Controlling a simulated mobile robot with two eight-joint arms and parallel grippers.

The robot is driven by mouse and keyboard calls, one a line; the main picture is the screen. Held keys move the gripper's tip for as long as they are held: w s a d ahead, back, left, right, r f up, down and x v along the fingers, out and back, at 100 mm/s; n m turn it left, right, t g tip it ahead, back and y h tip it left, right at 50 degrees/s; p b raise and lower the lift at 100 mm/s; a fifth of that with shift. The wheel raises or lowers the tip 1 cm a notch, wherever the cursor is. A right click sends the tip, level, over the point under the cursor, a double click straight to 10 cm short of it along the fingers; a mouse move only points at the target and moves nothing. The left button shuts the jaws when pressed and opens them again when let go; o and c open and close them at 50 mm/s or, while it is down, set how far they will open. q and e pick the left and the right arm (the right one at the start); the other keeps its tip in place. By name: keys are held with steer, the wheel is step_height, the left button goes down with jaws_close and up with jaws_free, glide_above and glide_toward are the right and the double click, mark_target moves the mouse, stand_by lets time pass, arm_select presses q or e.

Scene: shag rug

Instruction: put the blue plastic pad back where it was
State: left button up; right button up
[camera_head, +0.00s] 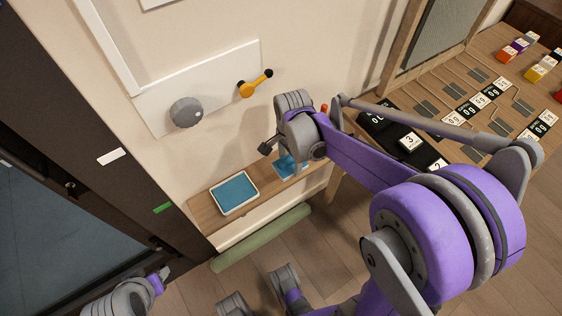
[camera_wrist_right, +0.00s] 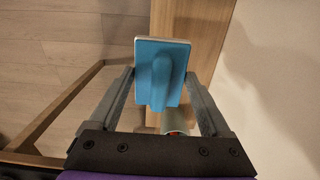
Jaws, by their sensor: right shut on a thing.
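The blue plastic pad (camera_wrist_right: 160,72) has a pale edge and a raised blue ridge. In the wrist view my right gripper (camera_wrist_right: 160,75) is shut on it, with a finger along each side. In the head view the right gripper (camera_head: 285,153) is over the right part of the wooden shelf (camera_head: 205,213), and partly hides the pad (camera_head: 291,168). I cannot tell whether the pad touches the shelf. A white-rimmed rectangle with a blue face (camera_head: 234,193) lies on the shelf to the left. The left arm's end (camera_head: 150,288) shows at the bottom left; its jaw state is unclear.
A white wall panel with a grey knob (camera_head: 186,112) and an orange lever (camera_head: 254,84) is above the shelf. A green roll (camera_head: 262,237) lies below it. A table with number cards (camera_head: 410,142) and coloured blocks (camera_head: 541,68) is at right. A dark door frame is at left.

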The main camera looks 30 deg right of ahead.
steer(key=w+f, duration=0.1)
steer(key=w, duration=0.1)
steer(key=w+f, duration=0.1)
steer(key=w, duration=0.1)
steer(key=shift+a+f+b, duration=0.2)
steer(key=shift+b, duration=0.1)
step_height(320, 180, down, 4)
steer(key=shift+f+b, duration=0.15)
steer(key=shift+b, duration=0.3)
steer(key=shift+w+f, duration=0.15)
steer(key=shift+f, duration=0.05)
steer(key=shift+c, duration=0.6)
steer(key=o, duration=1.1)
